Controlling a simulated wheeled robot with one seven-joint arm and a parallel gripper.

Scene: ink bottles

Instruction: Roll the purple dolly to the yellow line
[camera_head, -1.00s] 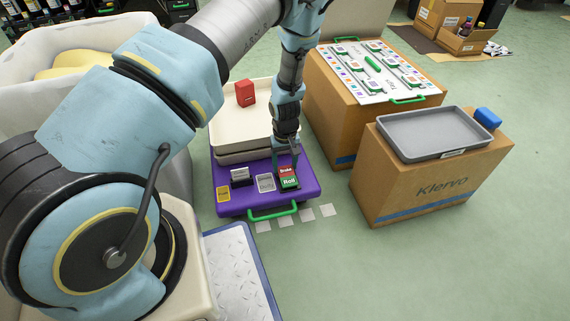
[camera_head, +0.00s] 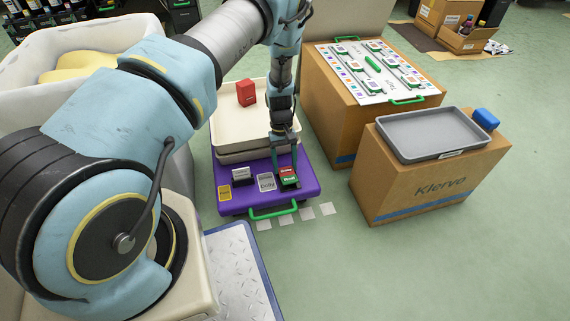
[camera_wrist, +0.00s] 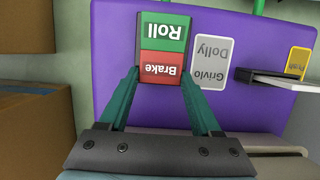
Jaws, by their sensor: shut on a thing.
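The purple dolly (camera_head: 235,204) stands on the green floor, with a green handle (camera_head: 273,212) along its front edge. My gripper (camera_head: 284,158) is low over its front right part. In the wrist view my gripper (camera_wrist: 160,76) has a finger on each side of a block with a green "Roll" half and a red "Brake" half (camera_wrist: 163,52); it is shut on this block. The block also shows in the head view (camera_head: 288,174). I see no yellow line.
Stacked cream trays (camera_head: 228,135) with a red block (camera_head: 246,93) ride on the dolly's rear. Cardboard boxes stand to the right, one under a grey tray (camera_head: 445,155). A metal plate (camera_head: 240,262) lies front left.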

